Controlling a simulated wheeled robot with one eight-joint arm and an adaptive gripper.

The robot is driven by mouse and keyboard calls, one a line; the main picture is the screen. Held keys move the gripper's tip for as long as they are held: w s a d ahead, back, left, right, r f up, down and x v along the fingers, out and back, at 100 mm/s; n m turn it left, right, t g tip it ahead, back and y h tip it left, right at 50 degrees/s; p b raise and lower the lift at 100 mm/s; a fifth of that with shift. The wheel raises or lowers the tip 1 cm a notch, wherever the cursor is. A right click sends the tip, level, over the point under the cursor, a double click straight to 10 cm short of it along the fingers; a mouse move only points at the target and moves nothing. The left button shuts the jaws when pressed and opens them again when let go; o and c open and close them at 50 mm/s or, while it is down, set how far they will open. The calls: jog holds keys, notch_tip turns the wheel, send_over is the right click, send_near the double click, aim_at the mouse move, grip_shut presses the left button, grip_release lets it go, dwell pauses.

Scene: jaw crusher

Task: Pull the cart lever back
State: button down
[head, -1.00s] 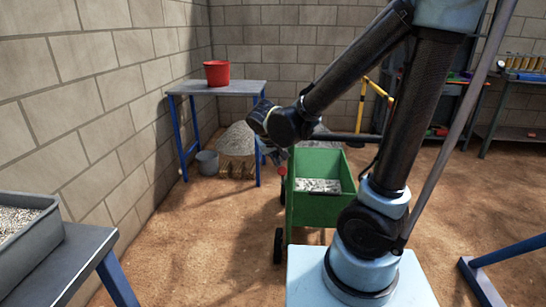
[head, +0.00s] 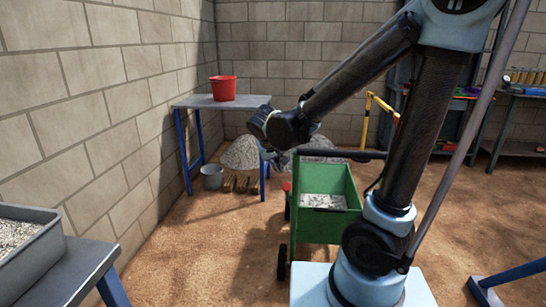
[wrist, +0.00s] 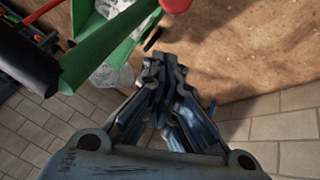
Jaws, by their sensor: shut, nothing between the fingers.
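The green cart (head: 325,229) stands on the dirt floor in front of me, with pale gravel in its tray. A red knob (head: 287,187), apparently the lever's end, shows at the cart's left side. In the wrist view the red knob (wrist: 176,4) is cut off by the top edge, beyond my fingertips and slightly right of them. My gripper (wrist: 163,66) is shut and empty, its fingers together. In the head view my gripper (head: 270,156) is small, above and left of the knob, apart from it. The lever's shaft is mostly hidden.
The cart's dark handle bar (head: 350,154) runs across its far side. A blue-legged table (head: 190,103) with a red bucket (head: 222,88) stands behind left. A grey bucket (head: 212,177) and gravel heaps lie near it. A grey tray (head: 40,240) sits on a table at the near left.

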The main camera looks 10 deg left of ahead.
jog(key=s+f+v, duration=0.1)
jog(key=v, duration=0.8)
jog(key=s+d+f+m+g, duration=0.1)
jog(key=d, duration=0.7)
jog(key=s+d+f+m+g, duration=0.1)
jog(key=d+f+g, duration=0.1)
jog(key=d, duration=0.6)
jog(key=s+d+f+m+g+y, duration=0.1)
jog(key=s+d+f+m, duration=0.1)
jog(key=s+d+f, duration=0.6)
jog(key=shift+s+d, duration=1.2)
jog(key=shift+d, duration=0.65)
jog(key=shift+f, duration=0.1)
jog(key=shift+w+f, duration=0.2)
jog(key=shift+w, duration=0.25)
